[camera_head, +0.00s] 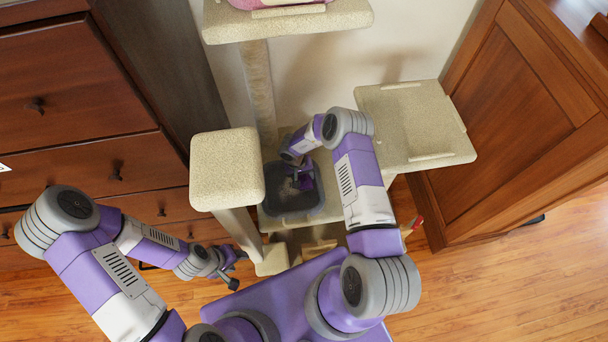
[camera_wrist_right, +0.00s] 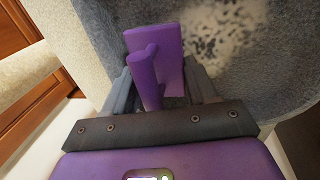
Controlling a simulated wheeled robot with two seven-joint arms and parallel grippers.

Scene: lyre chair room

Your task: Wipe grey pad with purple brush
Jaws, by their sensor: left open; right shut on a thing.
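The grey pad (camera_head: 274,200) lies on a low platform of a beige cat tree, with a pale speckled patch on it. In the right wrist view the pad (camera_wrist_right: 265,85) fills the upper right, with the pale patch (camera_wrist_right: 222,28) near the top. My right gripper (camera_wrist_right: 163,90) is shut on the purple brush (camera_wrist_right: 168,50). In the head view the brush (camera_head: 306,178) is over the pad; I cannot tell whether it touches. My left gripper (camera_head: 238,268) is open and empty, low to the left of the cat tree.
Beige cat tree platforms stand left (camera_head: 227,168) and right (camera_head: 415,122) of the pad, with another (camera_head: 290,20) above. A wooden drawer cabinet (camera_head: 70,110) is at the left and a wooden cabinet (camera_head: 530,110) at the right. Open wooden floor (camera_head: 500,290) lies at the lower right.

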